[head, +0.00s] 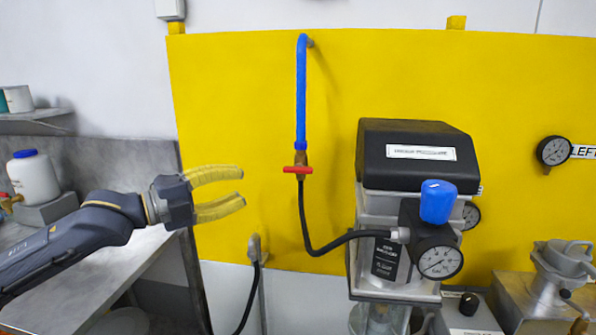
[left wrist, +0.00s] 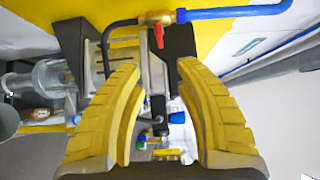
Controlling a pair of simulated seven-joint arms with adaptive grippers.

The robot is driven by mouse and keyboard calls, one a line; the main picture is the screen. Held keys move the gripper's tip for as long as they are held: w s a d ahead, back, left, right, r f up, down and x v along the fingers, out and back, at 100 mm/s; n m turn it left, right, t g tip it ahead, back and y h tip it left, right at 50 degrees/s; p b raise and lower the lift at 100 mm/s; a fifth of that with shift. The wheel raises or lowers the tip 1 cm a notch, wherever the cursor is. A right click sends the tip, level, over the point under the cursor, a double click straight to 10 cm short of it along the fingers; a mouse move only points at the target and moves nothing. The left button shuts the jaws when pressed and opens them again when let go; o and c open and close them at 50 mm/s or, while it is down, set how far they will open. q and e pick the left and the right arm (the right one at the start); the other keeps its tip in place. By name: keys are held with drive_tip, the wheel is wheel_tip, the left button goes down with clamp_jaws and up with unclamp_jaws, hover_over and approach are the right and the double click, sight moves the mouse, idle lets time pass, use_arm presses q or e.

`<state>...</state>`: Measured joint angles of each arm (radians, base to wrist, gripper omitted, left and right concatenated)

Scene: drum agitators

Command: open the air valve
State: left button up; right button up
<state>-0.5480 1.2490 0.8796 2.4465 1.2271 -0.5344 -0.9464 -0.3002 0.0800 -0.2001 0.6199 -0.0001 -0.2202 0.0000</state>
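The air valve has a brass body with a red handle (head: 297,170) at the lower end of a vertical blue pipe (head: 301,95), in front of the yellow panel. The handle lies crosswise to the pipe. My left gripper (head: 243,186) is open and empty, left of the valve and a little lower, with its yellow fingers pointing right. In the left wrist view the red handle (left wrist: 159,37) shows above and beyond the gap between the fingertips (left wrist: 160,66), apart from both. My right gripper is in neither view.
A black hose (head: 306,225) runs from the valve down to the agitator's blue-knobbed regulator and gauge (head: 439,261). The black-topped agitator housing (head: 415,158) stands right of the valve. A metal bench (head: 100,275) lies below my left arm. The yellow panel (head: 245,100) between gripper and pipe is clear.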

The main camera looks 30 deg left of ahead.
use_arm(q)
approach(293, 172)
drive_tip(key=shift+x, duration=1.4)
drive_tip(key=shift+w+d, duration=0.15)
drive_tip(key=shift+w, duration=0.5)
drive_tip(key=shift+w+d+r, duration=0.15)
drive_tip(key=shift+w+d, duration=0.35)
drive_tip(key=shift+w, duration=0.1)
drive_tip(key=shift+x, duration=2.95)
drive_tip(key=shift+c, duration=0.4)
clamp_jaws()
